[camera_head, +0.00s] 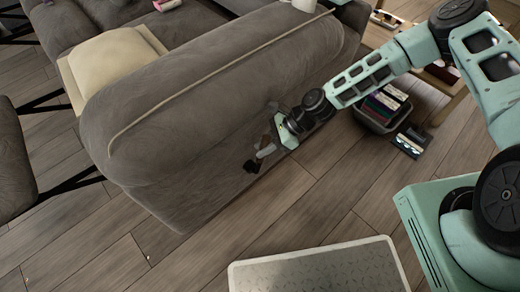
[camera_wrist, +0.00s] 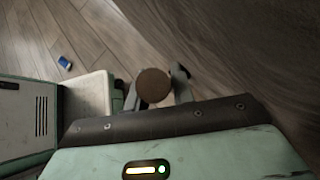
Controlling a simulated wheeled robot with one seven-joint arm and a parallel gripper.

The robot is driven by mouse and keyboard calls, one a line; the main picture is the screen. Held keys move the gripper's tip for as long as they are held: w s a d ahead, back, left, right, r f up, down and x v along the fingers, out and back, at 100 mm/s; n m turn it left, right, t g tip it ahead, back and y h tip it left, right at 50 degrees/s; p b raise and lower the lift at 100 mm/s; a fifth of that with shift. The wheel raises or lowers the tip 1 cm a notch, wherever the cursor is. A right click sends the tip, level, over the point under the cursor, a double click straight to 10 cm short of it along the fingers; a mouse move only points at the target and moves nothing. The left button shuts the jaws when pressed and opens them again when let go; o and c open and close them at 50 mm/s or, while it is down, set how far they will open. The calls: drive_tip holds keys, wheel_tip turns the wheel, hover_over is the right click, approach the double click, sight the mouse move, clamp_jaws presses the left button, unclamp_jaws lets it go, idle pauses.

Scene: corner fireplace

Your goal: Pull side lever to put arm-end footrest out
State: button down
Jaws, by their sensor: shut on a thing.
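The grey-brown sofa (camera_head: 205,105) stands with its arm end facing my arm. Its side lever has a brown end (camera_head: 266,141) low on that side panel. In the wrist view the lever's round brown knob (camera_wrist: 153,85) sits between the fingers. My gripper (camera_head: 259,157) is shut on the lever, close beside the sofa's side. Its fingers also show around the knob in the wrist view (camera_wrist: 157,91). The lever's shaft and its mount are mostly hidden by my gripper and the knob. No footrest stands out from the sofa end in view.
A dark crate of books (camera_head: 384,106) stands at the sofa's right end, with a book (camera_head: 411,139) on the floor beside it. A dark chair (camera_head: 14,165) is at the left. A beige cushion (camera_head: 112,62) lies on the sofa. The wood floor (camera_head: 190,250) before the sofa end is clear.

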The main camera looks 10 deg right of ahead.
drive_tip(key=shift+w+d+f, duration=0.15)
drive_tip(key=shift+w+d, duration=0.1)
drive_tip(key=shift+d, duration=0.15)
drive_tip(key=shift+y, duration=0.3)
drive_tip(key=c, duration=1.2)
unclamp_jaws()
drive_tip(key=p+v, duration=0.3)
drive_tip(key=v, duration=1.4)
drive_tip(key=shift+w+d+p, duration=0.15)
drive_tip(key=shift+d+p, duration=0.05)
drive_tip(key=shift+p, duration=0.2)
